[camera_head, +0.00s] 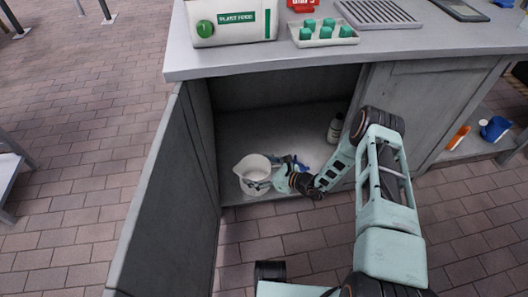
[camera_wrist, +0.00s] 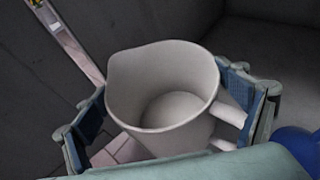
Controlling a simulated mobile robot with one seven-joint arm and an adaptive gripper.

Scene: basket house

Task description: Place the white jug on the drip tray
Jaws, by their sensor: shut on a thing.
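The white jug (camera_head: 249,172) is upright at the front of the open cabinet's floor, near its left side. My gripper (camera_head: 268,178) reaches in from the right and is shut on the jug. In the wrist view, the jug (camera_wrist: 155,122) sits between the blue-padded fingers of my gripper (camera_wrist: 168,105), its mouth facing the camera and its handle by the right finger. I cannot tell whether the jug touches the cabinet floor. The drip tray (camera_head: 378,13), a grey slotted plate, lies on the counter top above and looks empty.
The counter edge (camera_head: 270,69) overhangs the cabinet, and its open door (camera_head: 165,205) stands at the left.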

